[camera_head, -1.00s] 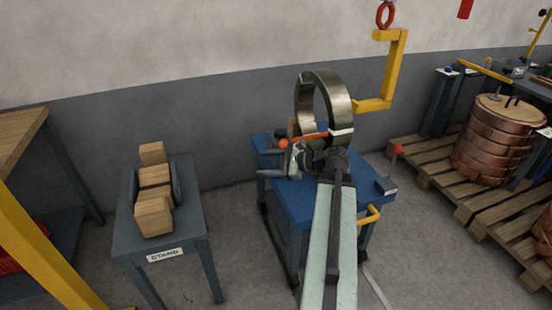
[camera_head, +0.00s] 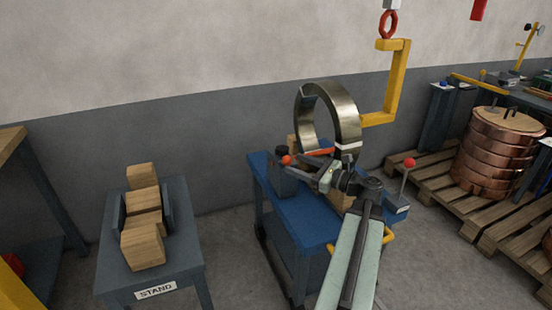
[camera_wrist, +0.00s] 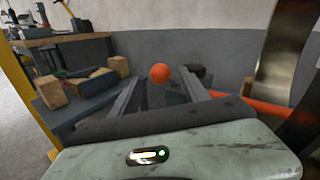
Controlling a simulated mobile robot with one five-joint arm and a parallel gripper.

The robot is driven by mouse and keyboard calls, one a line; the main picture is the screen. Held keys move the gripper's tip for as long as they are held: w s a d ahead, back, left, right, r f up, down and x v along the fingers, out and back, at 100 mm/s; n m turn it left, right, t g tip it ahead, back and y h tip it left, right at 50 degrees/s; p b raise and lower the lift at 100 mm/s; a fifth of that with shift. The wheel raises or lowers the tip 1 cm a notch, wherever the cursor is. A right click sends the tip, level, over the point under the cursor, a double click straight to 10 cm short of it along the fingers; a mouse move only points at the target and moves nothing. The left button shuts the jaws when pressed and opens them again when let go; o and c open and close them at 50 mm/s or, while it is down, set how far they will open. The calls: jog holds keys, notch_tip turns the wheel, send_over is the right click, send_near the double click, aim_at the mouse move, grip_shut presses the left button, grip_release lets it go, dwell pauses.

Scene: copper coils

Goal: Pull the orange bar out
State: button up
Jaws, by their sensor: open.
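The orange bar (camera_head: 320,153) runs through the eye of the upright metal coil (camera_head: 347,108) and has an orange ball (camera_head: 286,160) at its left end. In the wrist view the ball (camera_wrist: 160,73) shows between the tips of my two fingers, and part of the bar (camera_wrist: 262,108) shows at right beside the coil (camera_wrist: 285,50). My gripper (camera_wrist: 161,80) is open, with nothing held. I cannot tell how deep the ball is between the fingers. In the head view my gripper (camera_head: 304,168) is low in front of the coil, and my arm hides part of the cart.
The coil stands on a blue cart (camera_head: 302,222). A yellow hook (camera_head: 396,85) hangs at its right, and a lever with a red knob (camera_head: 410,162) rises beside it. A stand (camera_head: 185,262) with wooden blocks is at left. Pallets (camera_head: 490,222) with copper coils are at right.

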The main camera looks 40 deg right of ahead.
jog(key=x, duration=0.8)
jog(key=shift+s, duration=0.1)
grip_shut()
dwell(1.2)
